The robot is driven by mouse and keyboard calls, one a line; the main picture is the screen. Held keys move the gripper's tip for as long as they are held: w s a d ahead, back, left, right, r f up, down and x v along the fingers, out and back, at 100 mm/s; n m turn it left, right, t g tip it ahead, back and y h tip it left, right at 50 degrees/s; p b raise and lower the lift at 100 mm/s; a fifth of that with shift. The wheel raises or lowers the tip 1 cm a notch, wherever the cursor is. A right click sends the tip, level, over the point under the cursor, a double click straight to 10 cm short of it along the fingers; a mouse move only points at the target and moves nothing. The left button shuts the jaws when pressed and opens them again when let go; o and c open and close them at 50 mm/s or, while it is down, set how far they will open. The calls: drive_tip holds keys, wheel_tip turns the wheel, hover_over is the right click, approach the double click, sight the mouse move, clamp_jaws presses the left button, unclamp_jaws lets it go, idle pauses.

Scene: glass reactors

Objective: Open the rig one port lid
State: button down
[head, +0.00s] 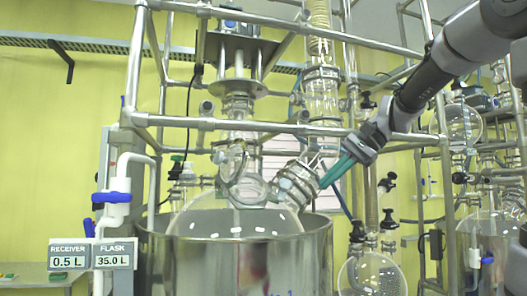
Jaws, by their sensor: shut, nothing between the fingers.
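The near glass reactor, labelled with a 35.0 L flask, has a large round glass flask (235,222) sitting in a steel bath (240,262). A slanted clear glass neck (298,182) rises from the flask's upper right, with a small pale fitting on it. I cannot clearly tell which part is the port lid or whether it is open. My gripper (326,183) comes in from the upper right. Its teal fingers are shut with nothing between them. The fingertips appear right beside the neck; I cannot tell whether they touch it.
A steel tube frame (240,123) surrounds the glassware, with a bar crossing near my arm. A second reactor rig (487,225) stands at the right. A round receiving flask (372,275) hangs low, right of the bath. A sign (91,255) is at lower left.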

drive_tip(key=w+a+r+g+y, duration=0.25)
drive_tip(key=w+r+y, duration=0.35)
drive_tip(key=w+r, duration=0.55)
drive_tip(key=r+x, duration=0.1)
drive_tip(key=x, duration=1.2)
drive_tip(key=shift+s+a+m, duration=0.3)
drive_tip(key=shift+a+m, duration=0.1)
drive_tip(key=shift+a, duration=0.1)
drive_tip(key=shift+f, duration=0.15)
drive_tip(key=s+a+r+m+t+h, duration=0.1)
drive_tip(key=s+a+r+t, duration=0.1)
drive_tip(key=a, duration=0.4)
drive_tip(key=shift+s+m+t+h, duration=0.3)
drive_tip(key=shift+s+t+h, duration=0.15)
drive_tip(key=shift+s, duration=0.7)
